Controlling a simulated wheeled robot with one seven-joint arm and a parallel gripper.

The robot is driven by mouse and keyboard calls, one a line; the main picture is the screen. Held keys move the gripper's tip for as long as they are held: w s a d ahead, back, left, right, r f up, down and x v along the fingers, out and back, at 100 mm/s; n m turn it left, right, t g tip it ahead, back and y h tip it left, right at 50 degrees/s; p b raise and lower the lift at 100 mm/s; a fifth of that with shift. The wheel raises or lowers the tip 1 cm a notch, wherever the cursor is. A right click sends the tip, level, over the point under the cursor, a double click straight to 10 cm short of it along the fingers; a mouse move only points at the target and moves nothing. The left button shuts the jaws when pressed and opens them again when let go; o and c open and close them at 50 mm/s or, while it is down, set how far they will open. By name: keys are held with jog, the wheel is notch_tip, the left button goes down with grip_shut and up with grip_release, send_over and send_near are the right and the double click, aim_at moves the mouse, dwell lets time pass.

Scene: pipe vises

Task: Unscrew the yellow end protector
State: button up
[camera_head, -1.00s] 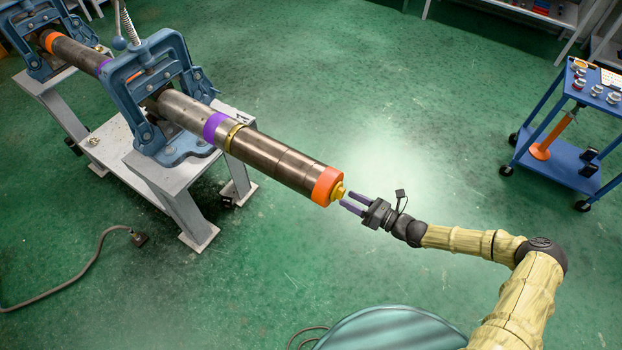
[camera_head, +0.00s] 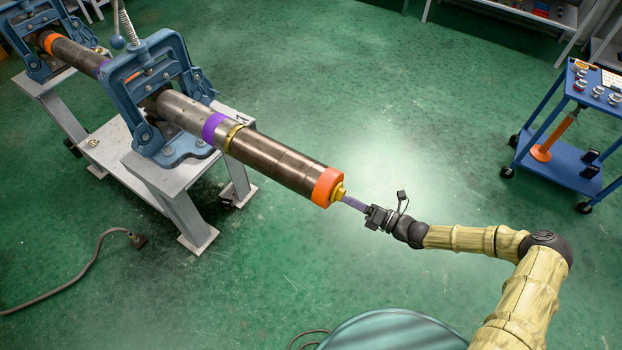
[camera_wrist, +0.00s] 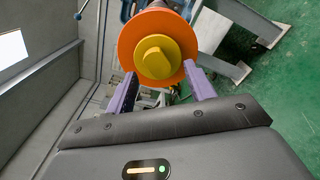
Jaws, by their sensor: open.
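The yellow end protector (camera_head: 338,192) sits at the near end of the pipe (camera_head: 275,164), against an orange ring (camera_head: 327,187). In the wrist view the yellow protector (camera_wrist: 157,57) shows as a round disc with a raised grip, in the middle of the orange ring (camera_wrist: 137,30). My gripper (camera_head: 349,200) is at the pipe's end, in line with it. In the wrist view its two purple fingers (camera_wrist: 161,82) are apart, one on each side below the yellow grip. Nothing is between them. I cannot tell whether the fingertips touch the orange ring.
A blue vise (camera_head: 150,90) on a grey stand (camera_head: 165,180) holds the pipe, with a second vise (camera_head: 35,40) farther back. A blue cart (camera_head: 570,165) with small parts stands at right. A cable (camera_head: 80,272) lies at left. The floor around the pipe end is clear.

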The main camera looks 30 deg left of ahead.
jog(key=shift+m+b, duration=0.65)
jog(key=shift+m, duration=1.75)
jog(key=shift+r+m+b, duration=0.1)
jog(key=shift+m+b, duration=0.4)
jog(key=shift+m, duration=1.9)
jog(key=shift+s+r+m+b, duration=0.1)
jog(key=shift+m+b, duration=0.3)
jog(key=shift+m, duration=2)
